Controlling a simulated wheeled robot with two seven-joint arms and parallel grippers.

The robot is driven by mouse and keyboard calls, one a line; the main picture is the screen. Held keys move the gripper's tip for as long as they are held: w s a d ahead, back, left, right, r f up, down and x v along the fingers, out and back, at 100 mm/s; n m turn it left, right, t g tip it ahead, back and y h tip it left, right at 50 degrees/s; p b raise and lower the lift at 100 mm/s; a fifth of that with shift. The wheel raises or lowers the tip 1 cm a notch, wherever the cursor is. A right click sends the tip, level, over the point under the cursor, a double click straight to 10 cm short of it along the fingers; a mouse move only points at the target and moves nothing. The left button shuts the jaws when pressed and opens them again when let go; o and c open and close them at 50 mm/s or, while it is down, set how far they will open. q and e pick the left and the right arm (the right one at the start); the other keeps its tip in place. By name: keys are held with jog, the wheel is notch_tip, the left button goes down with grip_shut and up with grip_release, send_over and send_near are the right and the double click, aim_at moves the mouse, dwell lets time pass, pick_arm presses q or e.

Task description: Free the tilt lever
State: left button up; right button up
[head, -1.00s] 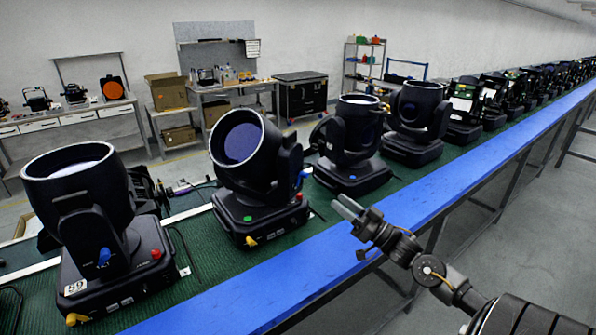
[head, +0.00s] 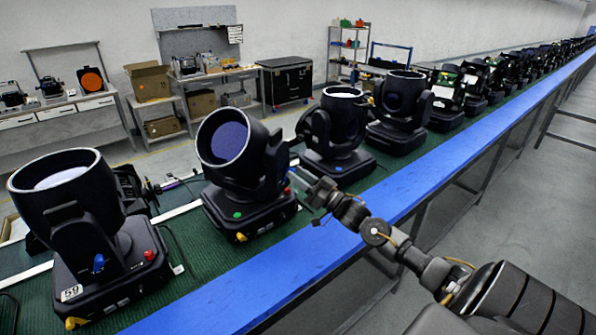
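Black moving-head lamps stand in a row on the green belt. The second lamp (head: 225,165) has its head tilted up to the left, a green dot on its base and a yellow knob (head: 240,237) at its front. A small blue lever sits on the right side of its yoke, now mostly hidden by my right gripper (head: 303,179). The gripper's fingertips are at that side of the yoke; I cannot tell if they touch or grip the lever. My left gripper is out of view.
A blue rail (head: 300,275) runs along the belt's (head: 190,275) front edge, under my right arm. A third lamp (head: 335,130) stands close behind the gripper. Workbenches, cardboard boxes and a black case (head: 286,80) are at the back.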

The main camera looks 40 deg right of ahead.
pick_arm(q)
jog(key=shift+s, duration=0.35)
pick_arm(e)
jog(key=shift+w+a, duration=0.1)
jog(key=shift+w, duration=0.15)
jog(key=shift+r, duration=0.1)
grip_shut()
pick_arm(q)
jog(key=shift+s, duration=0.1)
